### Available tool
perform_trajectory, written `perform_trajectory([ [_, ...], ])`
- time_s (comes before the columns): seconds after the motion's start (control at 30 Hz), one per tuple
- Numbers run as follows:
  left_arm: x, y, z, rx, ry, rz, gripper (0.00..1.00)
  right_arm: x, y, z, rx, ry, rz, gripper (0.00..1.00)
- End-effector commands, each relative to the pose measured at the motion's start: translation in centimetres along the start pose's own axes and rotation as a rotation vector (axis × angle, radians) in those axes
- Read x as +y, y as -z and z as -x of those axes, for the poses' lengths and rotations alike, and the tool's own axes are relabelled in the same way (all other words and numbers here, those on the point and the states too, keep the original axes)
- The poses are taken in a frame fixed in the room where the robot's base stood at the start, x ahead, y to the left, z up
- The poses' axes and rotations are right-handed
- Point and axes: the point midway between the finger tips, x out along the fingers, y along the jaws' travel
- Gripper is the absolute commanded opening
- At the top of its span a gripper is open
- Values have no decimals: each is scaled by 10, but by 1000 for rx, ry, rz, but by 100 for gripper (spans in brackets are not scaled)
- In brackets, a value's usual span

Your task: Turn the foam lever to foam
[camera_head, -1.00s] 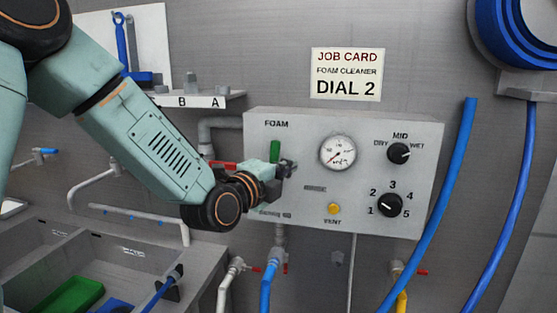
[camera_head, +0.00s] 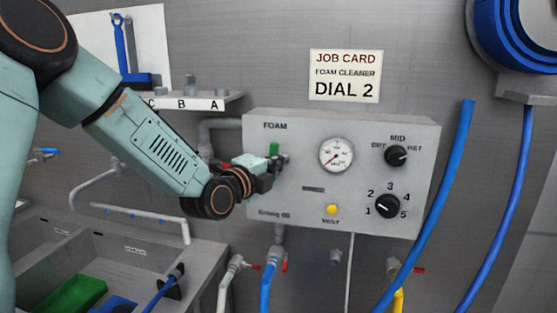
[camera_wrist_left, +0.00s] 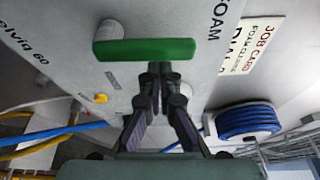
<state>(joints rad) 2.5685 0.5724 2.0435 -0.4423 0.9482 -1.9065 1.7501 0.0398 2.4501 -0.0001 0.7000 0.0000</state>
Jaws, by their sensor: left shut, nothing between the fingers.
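The green foam lever (camera_head: 274,149) is on the left side of the grey control box (camera_head: 400,220), below the word FOAM. In the head view it stands upright, partly hidden by my gripper. In the left wrist view the lever (camera_wrist_left: 150,50) shows as a green bar with a grey round hub at one end. My left gripper (camera_head: 280,160) is shut and empty. My right gripper is not in view.
The box also carries a gauge (camera_head: 336,155), a DRY-MID-WET knob (camera_head: 396,156), a numbered dial (camera_head: 387,206) and a yellow vent button (camera_head: 331,210). A job card (camera_head: 345,75) hangs above. Pipes and a blue hose (camera_head: 268,285) run below. A sink (camera_head: 150,265) is at lower left.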

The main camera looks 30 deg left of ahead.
Motion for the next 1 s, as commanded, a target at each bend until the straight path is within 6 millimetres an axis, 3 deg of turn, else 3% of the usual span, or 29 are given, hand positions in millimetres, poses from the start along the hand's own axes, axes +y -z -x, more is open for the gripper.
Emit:
perform_trajectory([
  [1.0,-2,-17,4,-7,44,117,0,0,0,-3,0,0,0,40],
])
